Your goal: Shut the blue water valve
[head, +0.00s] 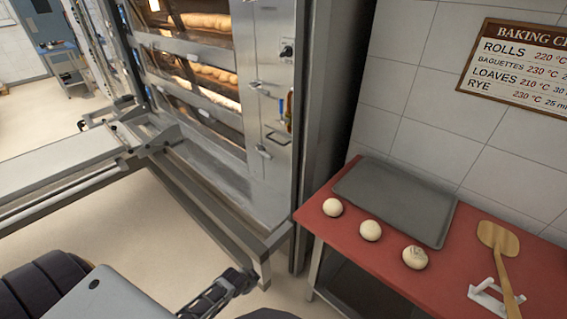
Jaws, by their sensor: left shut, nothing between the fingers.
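A small blue part (281,106) shows on the steel side panel of the deck oven (268,180). It may be the blue water valve's handle, but it is too small to tell its shape or how it is turned. A narrow red and yellow part (290,112) is just to its right. My left gripper (240,281) is at the bottom middle of the head view, shut and empty. It is well below and to the left of the blue part, apart from the oven panel. My right gripper is not in view.
A red-topped table (345,240) holds a grey tray (395,198), several dough balls (370,230), a wooden peel (498,240) and a white holder (490,297). A steel loader frame (75,165) stands left of the oven. Floor is clear below it.

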